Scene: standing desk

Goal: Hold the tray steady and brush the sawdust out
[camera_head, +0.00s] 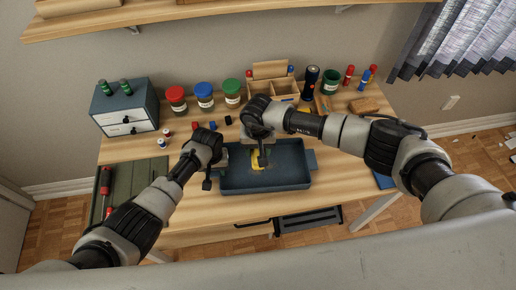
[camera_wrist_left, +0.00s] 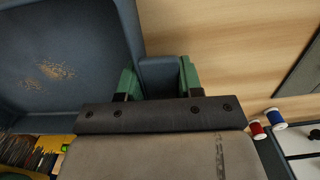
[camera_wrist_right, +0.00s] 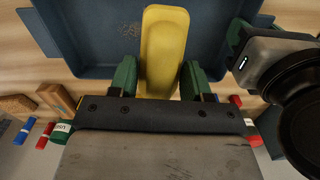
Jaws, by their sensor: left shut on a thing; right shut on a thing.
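The dark blue tray (camera_head: 235,182) lies on the desk with sawdust (camera_wrist_left: 55,70) on its floor. My left gripper (camera_head: 209,179) is at the tray's left end. In the left wrist view its green fingers are shut on the tray's handle tab (camera_wrist_left: 160,72). My right gripper (camera_head: 261,147) is over the tray's back part, shut on the yellow brush (camera_wrist_right: 165,45). The brush (camera_head: 256,160) is inside the tray's outline; its bristles (camera_wrist_left: 22,150) show at the lower left of the left wrist view. Whether they touch the floor is hard to tell.
A drawer box (camera_head: 125,108) stands at the back left, beside red, blue and green jars (camera_head: 204,97). A wooden organizer (camera_head: 285,88) is behind the tray. The desk in front of the tray is clear.

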